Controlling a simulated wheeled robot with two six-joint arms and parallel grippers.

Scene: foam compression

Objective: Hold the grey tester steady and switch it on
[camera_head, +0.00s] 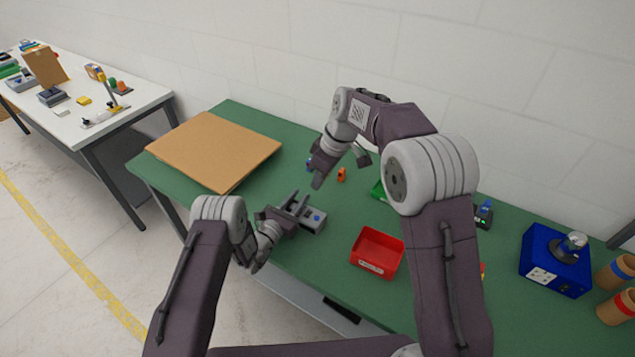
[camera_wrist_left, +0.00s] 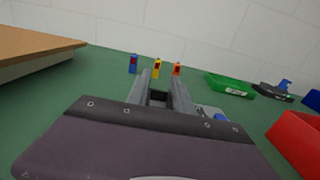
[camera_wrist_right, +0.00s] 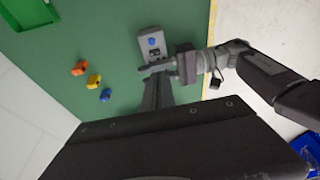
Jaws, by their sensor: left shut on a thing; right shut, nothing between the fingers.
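The grey tester (camera_head: 311,222) lies on the green table in the middle of the head view, with a round blue button (camera_head: 316,217) on its top. My left gripper (camera_head: 293,205) is shut on the tester from the left side. In the left wrist view its fingers (camera_wrist_left: 161,90) stand either side of a dark part, and the blue button (camera_wrist_left: 220,117) shows to their right. My right gripper (camera_head: 318,182) is shut and empty, above the table behind the tester. In the right wrist view the tester (camera_wrist_right: 151,52) lies beyond its fingertips (camera_wrist_right: 158,76), with the button uncovered.
Small orange (camera_wrist_right: 80,68), yellow (camera_wrist_right: 94,81) and blue (camera_wrist_right: 105,95) pieces stand behind the tester. A red bin (camera_head: 377,253) is to its right, and a green tray (camera_wrist_left: 231,86) is further back. A brown board (camera_head: 215,150) covers the table's left end. A blue machine (camera_head: 556,262) stands far right.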

